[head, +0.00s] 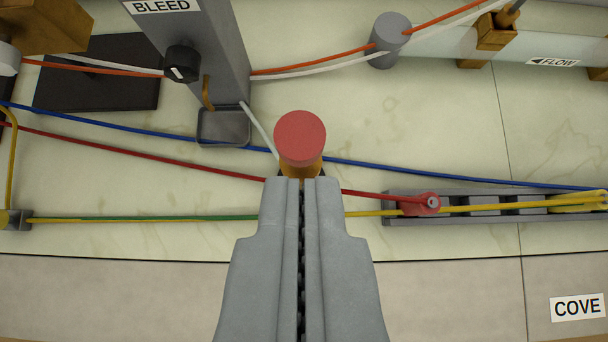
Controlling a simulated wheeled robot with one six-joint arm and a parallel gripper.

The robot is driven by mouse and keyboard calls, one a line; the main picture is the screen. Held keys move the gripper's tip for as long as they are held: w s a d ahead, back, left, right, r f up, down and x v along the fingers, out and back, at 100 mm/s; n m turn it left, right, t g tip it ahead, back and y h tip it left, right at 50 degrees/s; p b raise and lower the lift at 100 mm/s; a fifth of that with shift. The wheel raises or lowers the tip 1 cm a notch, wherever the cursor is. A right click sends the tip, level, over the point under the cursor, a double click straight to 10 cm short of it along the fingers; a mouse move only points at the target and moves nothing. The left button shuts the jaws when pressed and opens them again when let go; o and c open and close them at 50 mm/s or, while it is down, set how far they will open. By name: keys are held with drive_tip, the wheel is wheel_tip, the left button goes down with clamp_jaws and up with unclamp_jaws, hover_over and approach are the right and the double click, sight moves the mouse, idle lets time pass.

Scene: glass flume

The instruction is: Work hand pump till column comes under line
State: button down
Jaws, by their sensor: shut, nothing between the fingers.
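A round red cap (300,136) tops a short brass-coloured body (308,169); this looks like the hand pump. A pale tube (258,129) runs to it from a grey post labelled BLEED (206,50), which carries a black knob (182,64). My gripper (302,181) is shut and empty, its tips just below the red cap in the picture and covering part of the brass body. I cannot tell whether the tips touch it. No liquid column or line mark can be made out.
Red, blue and yellow-green lines cross the bench near my gripper. A grey rail (480,207) with a red knob (420,204) lies at right. A small grey tray (224,127) sits at the post's foot. A grey cylinder (390,39) stands at the back.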

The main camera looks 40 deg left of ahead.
hover_over(301, 166)
wheel_tip(301, 166, down, 6)
drive_tip(key=shift+w+a+f, duration=0.1)
drive_tip(key=shift+w+f, duration=0.05)
wheel_tip(301, 166, down, 3)
drive_tip(key=shift+f, duration=0.55)
wheel_tip(301, 166, down, 5)
drive_tip(key=shift+f, duration=0.1)
